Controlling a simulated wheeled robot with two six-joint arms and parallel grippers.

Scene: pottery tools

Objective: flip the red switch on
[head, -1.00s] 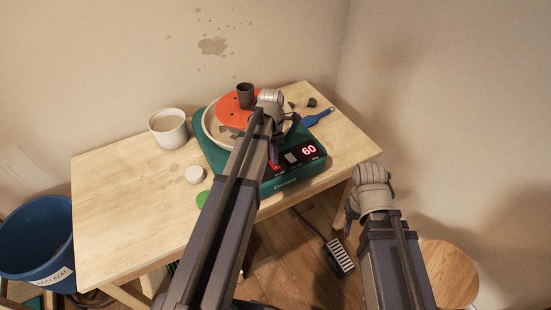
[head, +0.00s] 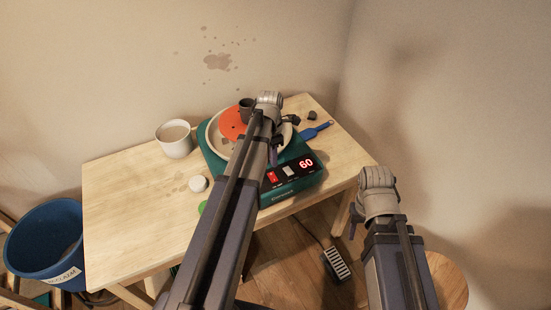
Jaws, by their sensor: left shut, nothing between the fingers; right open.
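The red switch (head: 272,177) is on the front panel of the green pottery wheel (head: 302,187), left of a pale button and a lit red display (head: 306,164) reading 60. The switch is lit or bright red; its rocker tilt is too small to tell. My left gripper (head: 276,156) is shut and empty, pointing down just behind the switch in the picture, apparently above the panel's back edge. Contact cannot be told. My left arm hides part of the wheel. My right gripper (head: 354,222) is open and empty, out past the table's right front edge.
A white mug (head: 174,140), white lid (head: 198,184) and blue tool (head: 316,131) lie on the wooden table (head: 130,210). A blue bucket (head: 40,245), foot pedal (head: 337,264) and stool (head: 449,280) stand below.

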